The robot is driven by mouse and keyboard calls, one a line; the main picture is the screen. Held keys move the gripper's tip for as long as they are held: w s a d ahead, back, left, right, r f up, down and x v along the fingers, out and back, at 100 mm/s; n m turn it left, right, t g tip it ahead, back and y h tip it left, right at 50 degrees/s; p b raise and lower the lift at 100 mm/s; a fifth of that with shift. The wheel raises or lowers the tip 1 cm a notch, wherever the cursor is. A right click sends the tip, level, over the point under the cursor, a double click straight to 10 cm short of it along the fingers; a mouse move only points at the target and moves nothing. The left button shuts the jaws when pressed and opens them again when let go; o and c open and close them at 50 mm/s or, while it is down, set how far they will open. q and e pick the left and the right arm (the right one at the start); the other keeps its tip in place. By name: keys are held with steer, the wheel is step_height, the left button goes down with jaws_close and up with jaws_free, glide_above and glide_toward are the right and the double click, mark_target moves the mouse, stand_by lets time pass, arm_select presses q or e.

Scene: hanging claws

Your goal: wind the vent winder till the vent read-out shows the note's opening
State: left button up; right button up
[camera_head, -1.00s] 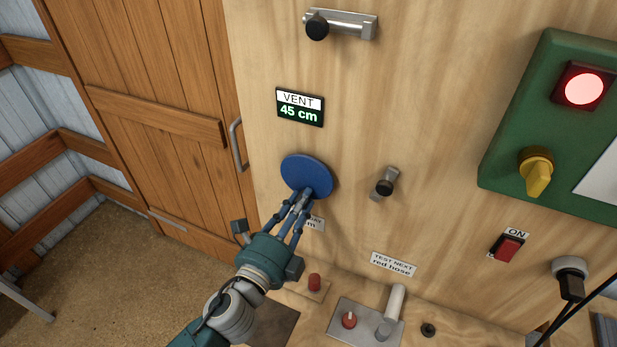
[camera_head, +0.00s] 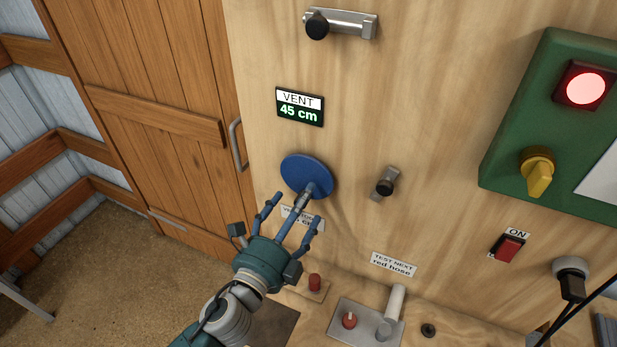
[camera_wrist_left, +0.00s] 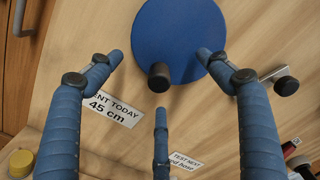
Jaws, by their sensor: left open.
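The vent winder is a blue disc (camera_head: 306,176) on the plywood panel. Its dark knob (camera_wrist_left: 159,76) shows near the disc's lower edge in the left wrist view. The vent read-out (camera_head: 300,107) above it shows 45 cm. The note (camera_wrist_left: 110,108) reads "…NT TODAY 45 cm", its left end covered by a finger; in the head view my fingers partly cover it. My left gripper (camera_head: 297,208) is open just below the disc, its fingers spread around the knob and apart from it. My right gripper is not in view.
A black-knobbed lever (camera_head: 385,186) sits right of the winder, and a latch (camera_head: 340,23) above. A green box (camera_head: 550,125) with a lit red lamp and yellow switch is at right. A small shelf with red knobs (camera_head: 349,320) lies below. A wooden door is at left.

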arm_select(q)
steer(key=shift+b+v, duration=0.45)
steer(key=shift+v, duration=2.2)
